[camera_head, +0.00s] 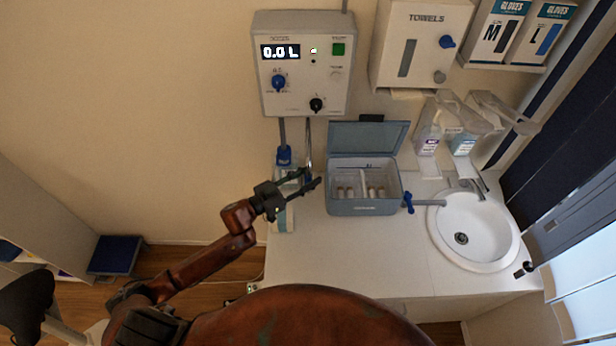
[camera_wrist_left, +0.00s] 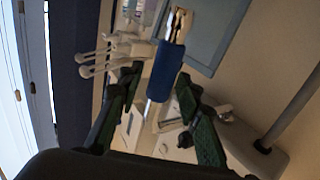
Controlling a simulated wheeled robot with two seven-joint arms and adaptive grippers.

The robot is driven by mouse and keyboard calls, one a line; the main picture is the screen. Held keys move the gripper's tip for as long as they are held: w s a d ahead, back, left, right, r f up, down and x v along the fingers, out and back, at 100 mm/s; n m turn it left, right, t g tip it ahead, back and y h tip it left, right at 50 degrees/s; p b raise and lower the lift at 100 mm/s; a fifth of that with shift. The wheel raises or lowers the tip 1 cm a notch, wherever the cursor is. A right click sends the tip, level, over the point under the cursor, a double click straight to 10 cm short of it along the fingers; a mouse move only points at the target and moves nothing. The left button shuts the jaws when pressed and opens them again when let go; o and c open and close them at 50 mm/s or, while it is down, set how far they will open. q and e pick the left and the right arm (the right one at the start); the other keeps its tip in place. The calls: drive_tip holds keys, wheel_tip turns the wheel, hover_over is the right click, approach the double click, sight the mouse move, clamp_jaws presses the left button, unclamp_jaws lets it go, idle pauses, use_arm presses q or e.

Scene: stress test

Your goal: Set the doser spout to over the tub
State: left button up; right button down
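The doser (camera_head: 301,62) is a pale wall box with a "0.0 L" display and knobs. Its slim metal spout pipe (camera_head: 308,142) hangs below it, left of the tub. A blue sleeve on the spout (camera_wrist_left: 164,72) shows large in the left wrist view, with a brass-coloured tip. My left gripper (camera_head: 311,180) is open at the spout's lower end. In the wrist view its green fingers (camera_wrist_left: 158,112) stand apart either side of the sleeve's line; contact cannot be told. The grey-blue tub (camera_head: 362,208) stands open to the right. My right gripper is not in view.
The tub's raised lid (camera_head: 368,138) stands behind it, with small white containers inside the tub. A blue-handled valve (camera_head: 408,203) sits at its right, then the sink (camera_head: 472,232). Another pipe with a blue fitting (camera_head: 284,156) hangs at left. The front counter (camera_head: 350,255) is clear.

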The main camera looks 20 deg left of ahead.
use_arm(q)
clamp_jaws()
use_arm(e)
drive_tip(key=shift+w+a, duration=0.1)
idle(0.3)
